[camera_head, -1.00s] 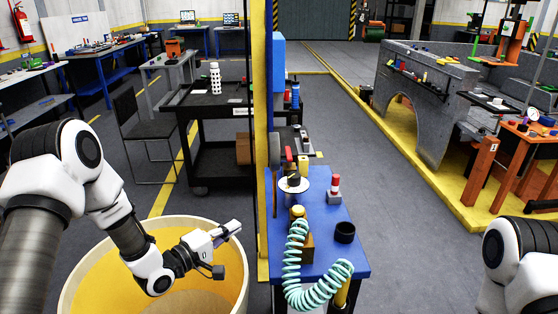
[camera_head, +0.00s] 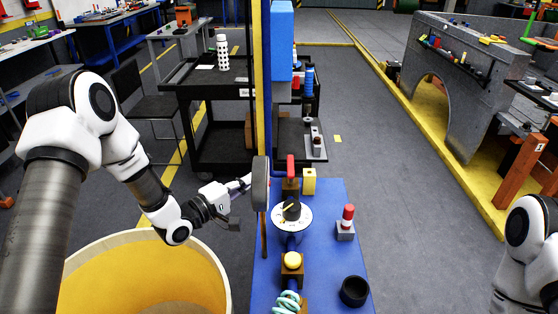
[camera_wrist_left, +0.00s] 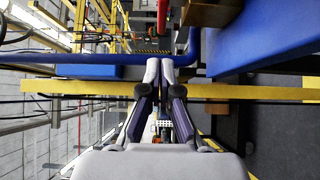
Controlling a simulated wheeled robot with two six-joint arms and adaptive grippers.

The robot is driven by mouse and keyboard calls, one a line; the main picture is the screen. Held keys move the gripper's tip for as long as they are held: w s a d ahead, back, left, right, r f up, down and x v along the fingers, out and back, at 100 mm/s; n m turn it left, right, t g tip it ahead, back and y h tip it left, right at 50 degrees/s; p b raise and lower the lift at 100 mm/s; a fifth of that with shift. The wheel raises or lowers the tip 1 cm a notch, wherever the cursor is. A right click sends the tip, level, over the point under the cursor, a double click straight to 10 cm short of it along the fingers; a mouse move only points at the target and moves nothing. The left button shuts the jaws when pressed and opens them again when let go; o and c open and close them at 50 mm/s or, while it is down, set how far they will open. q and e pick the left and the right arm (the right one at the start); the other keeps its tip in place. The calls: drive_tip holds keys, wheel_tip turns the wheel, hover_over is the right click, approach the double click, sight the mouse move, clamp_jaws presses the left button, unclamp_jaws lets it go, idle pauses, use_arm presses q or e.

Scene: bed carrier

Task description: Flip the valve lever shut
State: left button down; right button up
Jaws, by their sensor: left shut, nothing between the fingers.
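A red lever (camera_head: 290,166) stands upright at the far end of the blue bench (camera_head: 335,262), just right of the yellow and blue post. A red bar (camera_wrist_left: 162,16), which looks like the same lever, shows at the top of the left wrist view, by a blue pipe (camera_wrist_left: 110,59). My left gripper (camera_head: 244,184) is left of the post and the grey disc, apart from the lever. In the wrist view its fingers (camera_wrist_left: 160,72) are together and empty. The disc may hide the fingertips in the head view. My right arm shows at the right edge; its gripper is out of view.
The post (camera_head: 263,90) and grey disc (camera_head: 260,184) stand between my left gripper and the lever. A dial (camera_head: 292,216), yellow button (camera_head: 292,260), red-topped light (camera_head: 347,220) and black cup (camera_head: 354,291) are on the bench. A large yellow-lined bin (camera_head: 150,275) is below my left arm.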

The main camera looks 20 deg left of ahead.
sight(290, 169)
use_arm(q)
drive_tip(key=p+x, duration=0.1)
drive_tip(key=x, duration=0.4)
drive_tip(key=p+x, duration=0.1)
drive_tip(key=x, duration=0.4)
drive_tip(key=shift+w+f, duration=0.25)
drive_tip(key=shift+s, duration=0.1)
